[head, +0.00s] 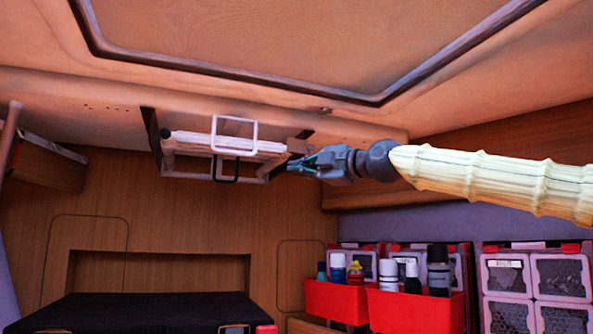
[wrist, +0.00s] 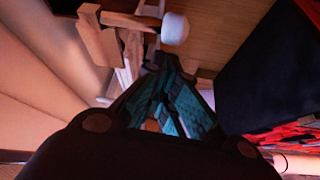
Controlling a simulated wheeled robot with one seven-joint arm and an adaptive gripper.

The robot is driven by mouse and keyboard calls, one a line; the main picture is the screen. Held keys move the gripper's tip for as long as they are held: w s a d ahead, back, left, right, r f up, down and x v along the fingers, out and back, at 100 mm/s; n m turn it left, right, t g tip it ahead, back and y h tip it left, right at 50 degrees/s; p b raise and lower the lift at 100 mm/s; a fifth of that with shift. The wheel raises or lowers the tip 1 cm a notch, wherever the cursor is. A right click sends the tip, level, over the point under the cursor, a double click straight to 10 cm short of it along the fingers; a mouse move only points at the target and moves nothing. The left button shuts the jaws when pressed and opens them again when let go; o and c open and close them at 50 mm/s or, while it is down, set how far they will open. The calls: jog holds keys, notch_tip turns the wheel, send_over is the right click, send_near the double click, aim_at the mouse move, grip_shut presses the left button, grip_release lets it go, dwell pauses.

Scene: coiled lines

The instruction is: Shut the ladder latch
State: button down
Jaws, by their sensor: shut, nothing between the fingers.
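A folded pale ladder (head: 195,145) hangs below the ceiling edge in the head view. A white rectangular loop (head: 234,119) stands up at its front and a black loop (head: 224,178) hangs below. A small brown wooden piece (head: 299,145) sits at its right end. In the wrist view a wooden block (wrist: 98,38) has a thin bar (wrist: 130,20) across it, beside a white rounded knob (wrist: 175,28). I cannot tell for certain which part is the latch. My gripper (head: 290,166) is shut and empty at the ladder's right end, its tips close below the wooden piece; contact is unclear.
Red bins (head: 415,312) with bottles stand at the lower right, beside clear-fronted drawers (head: 560,277). A black-topped box (head: 140,312) is at the lower left. The ceiling has a dark-trimmed recess (head: 290,90). Open space lies below the ladder.

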jog(key=s+d+b, duration=0.4)
jog(key=s+d, duration=0.1)
jog(key=s, duration=0.3)
dwell(0.4)
jog(key=shift+s+a, duration=0.1)
jog(key=shift+a, duration=0.05)
dwell(0.3)
